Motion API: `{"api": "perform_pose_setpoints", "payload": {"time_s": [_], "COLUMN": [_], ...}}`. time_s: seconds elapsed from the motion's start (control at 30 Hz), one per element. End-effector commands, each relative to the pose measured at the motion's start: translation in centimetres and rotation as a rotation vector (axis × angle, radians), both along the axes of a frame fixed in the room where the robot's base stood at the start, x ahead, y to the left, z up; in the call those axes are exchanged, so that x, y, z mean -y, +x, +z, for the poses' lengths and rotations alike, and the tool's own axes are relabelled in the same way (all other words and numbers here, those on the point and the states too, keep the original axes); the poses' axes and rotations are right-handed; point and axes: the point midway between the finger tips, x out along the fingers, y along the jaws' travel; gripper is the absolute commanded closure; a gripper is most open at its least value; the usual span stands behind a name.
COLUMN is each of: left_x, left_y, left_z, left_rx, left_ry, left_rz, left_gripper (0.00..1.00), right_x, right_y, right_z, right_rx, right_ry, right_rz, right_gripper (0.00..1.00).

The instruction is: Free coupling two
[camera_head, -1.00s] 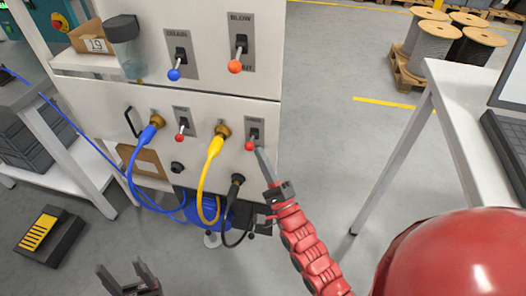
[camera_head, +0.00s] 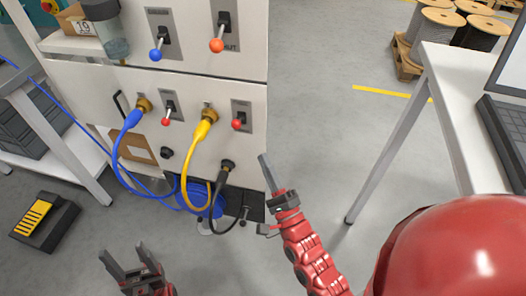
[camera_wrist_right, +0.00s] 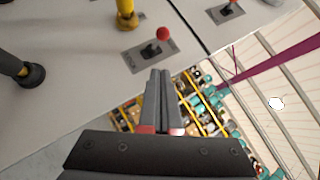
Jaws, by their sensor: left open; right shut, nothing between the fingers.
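A white panel carries several couplings and levers. A blue cable plug (camera_head: 133,119) and a yellow cable plug (camera_head: 200,131) sit in brass sockets on the lower part; a black plug (camera_head: 223,178) sits lower right. A red-knobbed lever (camera_head: 237,124) stands beside the yellow plug, and another red-knobbed lever (camera_head: 166,121) beside the blue one. Which coupling is number two cannot be read. My right gripper (camera_head: 265,160) is shut and empty, at the panel's right edge, below the right red lever, which also shows in the wrist view (camera_wrist_right: 162,34). My left gripper (camera_head: 131,262) is open and empty, low in front.
Above are a blue-knobbed lever (camera_head: 156,55) and an orange-knobbed lever (camera_head: 217,45). A white table (camera_head: 450,90) stands at the right. A black and yellow pedal (camera_head: 42,221) lies on the floor at left. The floor between panel and table is clear.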

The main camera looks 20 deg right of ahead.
Motion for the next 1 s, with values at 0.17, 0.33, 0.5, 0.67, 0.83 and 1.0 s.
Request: {"api": "perform_pose_setpoints", "payload": {"time_s": [0.17, 0.33, 0.5, 0.67, 0.83, 1.0], "left_x": [0.0, 0.0, 0.0, 0.0, 0.0, 0.0], "left_y": [0.0, 0.0, 0.0, 0.0, 0.0, 0.0], "left_z": [-0.4, -0.5, -0.5, -0.5, -0.5, -0.5], "left_rx": [0.000, 0.000, 0.000, 0.000, 0.000, 0.000], "left_ry": [0.000, 0.000, 0.000, 0.000, 0.000, 0.000], "left_rz": [0.000, 0.000, 0.000, 0.000, 0.000, 0.000], "left_gripper": [0.36, 0.36, 0.36, 0.36, 0.36, 0.36], "right_x": [0.2, 0.4, 0.4, 0.4, 0.4, 0.4], "right_y": [-3.1, -5.1, -5.7, -5.7, -5.7, -5.7], "right_z": [-1.4, -1.9, -2.0, -2.0, -2.0, -2.0], "right_rx": [-0.004, -0.002, 0.001, 0.001, 0.002, 0.003], "right_ry": [-0.001, 0.000, -0.001, -0.001, 0.001, -0.001], "right_rz": [-0.001, -0.001, -0.001, -0.001, -0.001, -0.002], "right_gripper": [1.00, 1.00, 1.00, 1.00, 1.00, 1.00]}}
